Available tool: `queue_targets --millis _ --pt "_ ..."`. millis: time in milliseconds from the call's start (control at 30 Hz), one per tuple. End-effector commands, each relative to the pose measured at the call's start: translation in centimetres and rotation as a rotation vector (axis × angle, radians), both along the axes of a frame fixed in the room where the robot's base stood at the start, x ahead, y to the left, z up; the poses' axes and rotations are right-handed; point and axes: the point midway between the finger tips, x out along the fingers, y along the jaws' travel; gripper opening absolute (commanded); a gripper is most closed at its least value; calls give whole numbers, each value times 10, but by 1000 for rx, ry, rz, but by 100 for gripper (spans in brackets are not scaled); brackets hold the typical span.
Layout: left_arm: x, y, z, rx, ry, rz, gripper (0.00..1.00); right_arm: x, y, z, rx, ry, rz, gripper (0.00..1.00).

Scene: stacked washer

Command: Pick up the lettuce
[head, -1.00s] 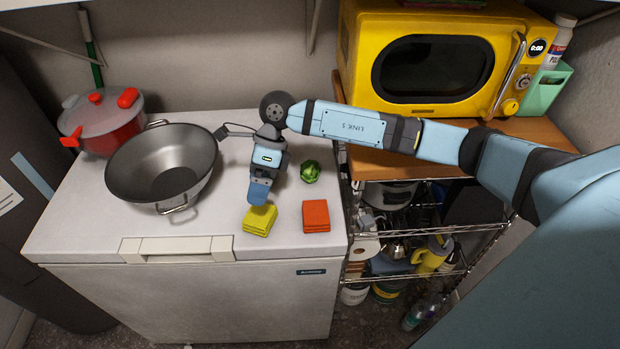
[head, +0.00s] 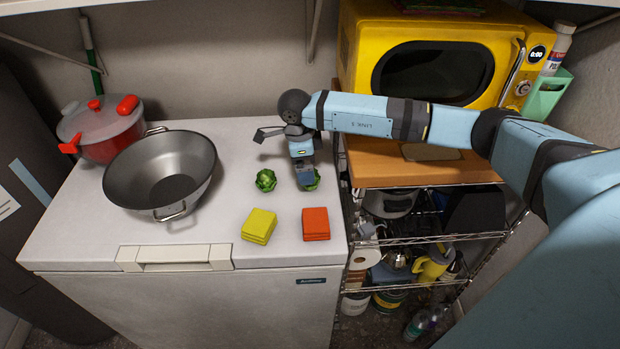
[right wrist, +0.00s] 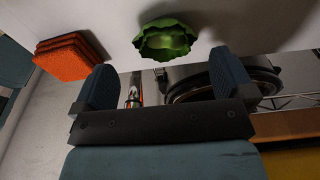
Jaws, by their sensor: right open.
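My right gripper (right wrist: 163,62) is open and empty, pointing down close to the lettuce. My left gripper is not in view.
A yellow stack (head: 259,226) and an orange stack (head: 316,224) lie in front. A large metal wok (head: 160,170) and a red pot (head: 100,128) stand left. A wooden board (head: 400,173) with a yellow microwave (head: 430,60) and a wire rack (head: 430,238) are right.

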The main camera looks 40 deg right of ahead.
Motion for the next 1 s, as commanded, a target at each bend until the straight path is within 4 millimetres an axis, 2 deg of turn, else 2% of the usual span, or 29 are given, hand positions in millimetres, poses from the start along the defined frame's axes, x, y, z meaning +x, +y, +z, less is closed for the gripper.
queue_targets --millis 167,400,633,800,833,1000 --pt "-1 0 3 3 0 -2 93 -1 -5 -15 0 4 -1 100" --pt "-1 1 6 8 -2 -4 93 -2 -11 -48 2 3 0 100" --pt "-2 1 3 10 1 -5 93 -2 -12 -51 2 0 0 100" --pt "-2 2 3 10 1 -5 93 -2 -12 -50 1 0 0 61" --pt "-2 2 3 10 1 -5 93 -2 -12 -50 1 0 0 57" --pt "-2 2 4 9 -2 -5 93 -2 -12 -50 1 0 0 57"
